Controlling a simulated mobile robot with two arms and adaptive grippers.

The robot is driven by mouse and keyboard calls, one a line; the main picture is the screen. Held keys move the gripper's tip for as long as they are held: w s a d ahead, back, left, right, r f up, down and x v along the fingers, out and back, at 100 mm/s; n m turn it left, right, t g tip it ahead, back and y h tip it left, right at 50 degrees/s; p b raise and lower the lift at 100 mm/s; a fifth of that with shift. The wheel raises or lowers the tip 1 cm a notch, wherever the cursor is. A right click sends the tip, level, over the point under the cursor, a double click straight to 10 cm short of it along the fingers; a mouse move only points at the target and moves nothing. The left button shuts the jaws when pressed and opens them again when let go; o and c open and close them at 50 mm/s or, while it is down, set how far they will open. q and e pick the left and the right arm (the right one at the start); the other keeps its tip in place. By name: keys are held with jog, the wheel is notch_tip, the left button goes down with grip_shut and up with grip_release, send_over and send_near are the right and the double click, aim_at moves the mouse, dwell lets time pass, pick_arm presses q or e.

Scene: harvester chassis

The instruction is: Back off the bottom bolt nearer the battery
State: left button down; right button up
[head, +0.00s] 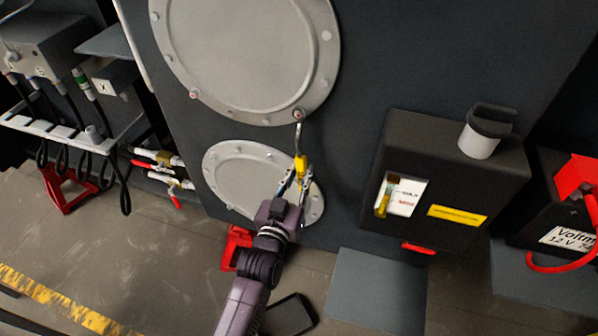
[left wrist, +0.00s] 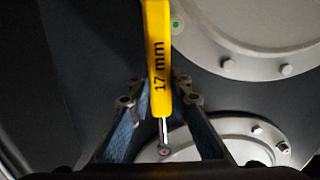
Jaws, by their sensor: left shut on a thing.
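The large round cover (head: 245,50) sits on the dark chassis wall and has bolts around its rim. The bottom bolt nearer the battery (head: 299,114) is at its lower right edge. My left gripper (head: 297,178) is below this bolt, shut on a yellow-handled 17 mm wrench (head: 300,163). The wrench points up, and its metal head meets or nearly meets the bolt; whether it is seated I cannot tell. In the left wrist view the yellow handle (left wrist: 160,60) stands between the fingers, and its upper end is out of frame. My right gripper is not in view.
A smaller round cover (head: 240,175) lies partly behind my left gripper. A black box (head: 450,160) stands out from the wall to the right. The battery (head: 565,205) with a red cable is at far right. Shelves with equipment (head: 60,130) are at left.

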pick_arm(q)
jog(key=shift+s+d+r, duration=0.1)
jog(key=shift+d+r, duration=0.05)
jog(key=shift+d, duration=0.2)
jog(key=shift+a+p, duration=0.3)
jog(key=shift+p, duration=0.05)
jog(key=shift+p+v, duration=1)
jog(key=shift+v, duration=0.7)
jog(key=p+v, duration=0.3)
jog(key=v, duration=0.4)
jog(key=shift+f, duration=0.2)
jog(key=shift+s+a, duration=0.1)
